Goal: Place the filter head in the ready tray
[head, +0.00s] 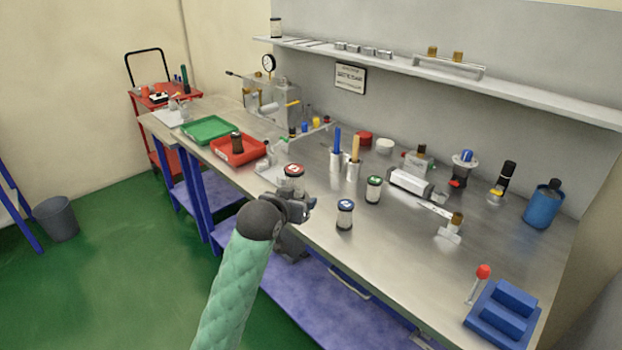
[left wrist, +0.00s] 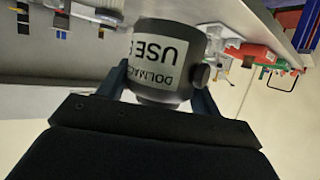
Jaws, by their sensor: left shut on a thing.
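My left gripper (head: 296,207) is at the near edge of the bench, left of the jar with a blue-marked lid. In the left wrist view its fingers (left wrist: 163,92) are shut on a dark grey cylinder (left wrist: 150,42), which looks like the filter head. It has a white printed label, partly readable, and a round knob on one side. In the head view the held part is small and mostly merged with the gripper. A green tray (head: 190,134) and a red tray (head: 222,158) lie on the bench's far left; no label shows which is the ready tray.
A dark jar (head: 237,142) stands in the red tray. A red-marked jar (head: 294,170) is just behind my gripper; blue-marked (head: 345,208) and green-marked (head: 374,184) jars stand to the right. A metal fixture (head: 268,165) is beside the red tray.

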